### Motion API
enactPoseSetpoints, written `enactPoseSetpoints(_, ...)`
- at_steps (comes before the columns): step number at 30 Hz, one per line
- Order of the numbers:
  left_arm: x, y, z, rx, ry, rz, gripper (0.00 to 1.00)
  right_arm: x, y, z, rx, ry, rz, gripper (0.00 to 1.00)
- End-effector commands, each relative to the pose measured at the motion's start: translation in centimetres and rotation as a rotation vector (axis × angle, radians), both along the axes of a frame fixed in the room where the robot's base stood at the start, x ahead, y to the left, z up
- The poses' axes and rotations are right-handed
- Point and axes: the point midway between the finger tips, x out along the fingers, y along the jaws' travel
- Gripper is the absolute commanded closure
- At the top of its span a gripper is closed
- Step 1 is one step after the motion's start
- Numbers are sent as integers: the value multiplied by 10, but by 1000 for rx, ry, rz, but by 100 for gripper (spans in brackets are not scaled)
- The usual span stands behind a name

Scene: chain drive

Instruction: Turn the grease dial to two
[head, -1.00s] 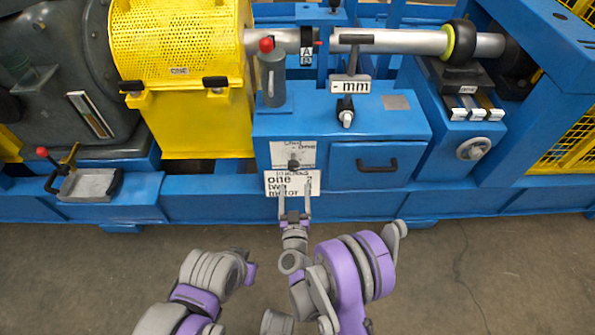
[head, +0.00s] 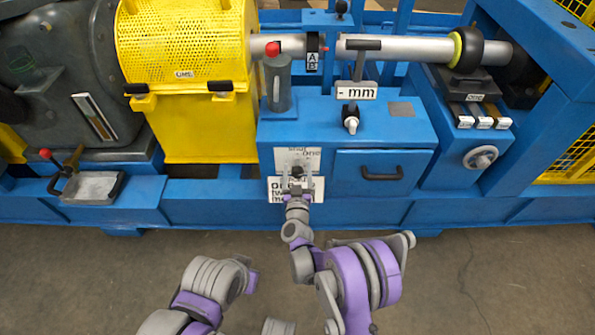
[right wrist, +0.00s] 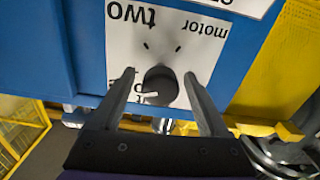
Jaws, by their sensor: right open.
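The grease dial (head: 297,171) is a dark round knob on a white label plate (head: 284,155) on the blue housing's front. In the right wrist view the dial (right wrist: 160,84) has a white mark on its lower left side. The plate (right wrist: 125,45) appears upside down there, with "two" and "motor" readable; other lettering is partly hidden. My right gripper (head: 298,178) is open at the dial. In the right wrist view its fingers (right wrist: 159,76) stand on either side of the knob, apparently with gaps. My left arm shows at the lower left, but its gripper cannot be made out.
A drawer with a dark handle (head: 382,173) is right of the dial. A grey cylinder with a red knob (head: 278,85) and a black-and-white lever (head: 351,118) stand above on the housing. A yellow guard (head: 190,45) is at left. The floor in front is clear.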

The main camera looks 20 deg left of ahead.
Motion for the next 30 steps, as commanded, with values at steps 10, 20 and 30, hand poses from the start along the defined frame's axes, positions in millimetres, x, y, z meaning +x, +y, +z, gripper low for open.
enactPoseSetpoints(10,0,0,0,0,0,0,100,0,0,0,0,0,0,70)
enactPoseSetpoints(20,0,0,0,0,0,0,100,0,0,0,3,1,0,100)
enactPoseSetpoints(30,1,0,-5,0,1,0,100,0,0,-1,114,33,0,100)
